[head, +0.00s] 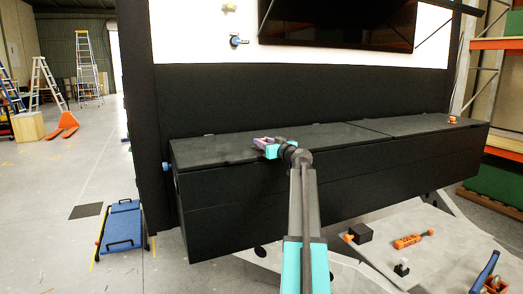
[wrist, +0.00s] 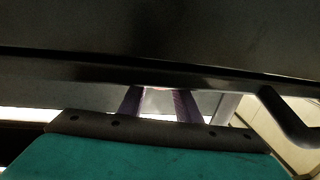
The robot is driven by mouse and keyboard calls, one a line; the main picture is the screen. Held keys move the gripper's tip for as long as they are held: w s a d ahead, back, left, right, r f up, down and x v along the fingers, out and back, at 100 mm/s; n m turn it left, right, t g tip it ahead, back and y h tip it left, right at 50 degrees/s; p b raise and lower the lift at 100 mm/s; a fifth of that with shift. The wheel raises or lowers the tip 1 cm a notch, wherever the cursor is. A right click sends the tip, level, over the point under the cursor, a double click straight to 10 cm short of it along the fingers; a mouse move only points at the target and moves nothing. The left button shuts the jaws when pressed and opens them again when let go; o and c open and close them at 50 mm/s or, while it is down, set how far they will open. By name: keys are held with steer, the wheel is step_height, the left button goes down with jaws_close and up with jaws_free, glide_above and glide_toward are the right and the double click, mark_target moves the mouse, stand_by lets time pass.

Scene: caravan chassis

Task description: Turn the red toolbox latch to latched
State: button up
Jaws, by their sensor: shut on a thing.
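The long black toolbox (head: 300,185) runs across the caravan front, its lids down. My gripper (head: 264,142), teal with purple fingers, is at the upper front of the toolbox's left part. In the wrist view my two purple fingers (wrist: 160,104) stand close under a dark edge. A small pinkish-red bit of the red latch (wrist: 158,89) shows between their tips. The fingers are shut on it. Most of the latch is hidden, so its turn angle cannot be told.
A small orange-red item (head: 452,119) sits on the toolbox's right end. An orange tool (head: 412,240) and a black block (head: 360,233) lie on the grey chassis plate. A blue step (head: 121,226) stands at left. The floor at left is mostly open.

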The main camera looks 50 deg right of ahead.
steer(key=shift+w+d+f+n+t+y+b, duration=0.15)
steer(key=shift+n+y+b, duration=0.8)
steer(key=shift+b, duration=1.1)
steer(key=shift+d+f+n+t+y+b, duration=0.15)
steer(key=shift+n+y+b, duration=0.4)
steer(key=shift+y+b, duration=1.15)
steer(key=shift+d+r+n+y+b, duration=0.1)
steer(key=shift+r+n+y+b, duration=0.15)
steer(key=shift+n+y+b, duration=0.75)
steer(key=shift+d+r+n+y+p, duration=0.1)
steer(key=shift+n+y+p, duration=0.3)
steer(key=shift+y+p, duration=0.35)
steer(key=n+g+y+p, duration=0.1)
steer(key=p, duration=0.3)
steer(key=shift+r+y, duration=0.1)
steer(key=shift+y, duration=0.2)
steer(key=y+p, duration=0.1)
steer(key=p, duration=0.1)
steer(key=shift+f+n+p, duration=0.2)
steer(key=shift+n+p, duration=0.1)
steer(key=shift+p, duration=0.05)
steer(key=shift+a+f+p, duration=0.25)
steer(key=shift+f+p, duration=0.1)
steer(key=o, duration=1.1)
steer(key=shift+a+r, duration=0.1)
steer(key=shift+c, duration=0.2)
steer(key=shift+d+r, duration=0.1)
steer(key=shift+d, duration=0.1)
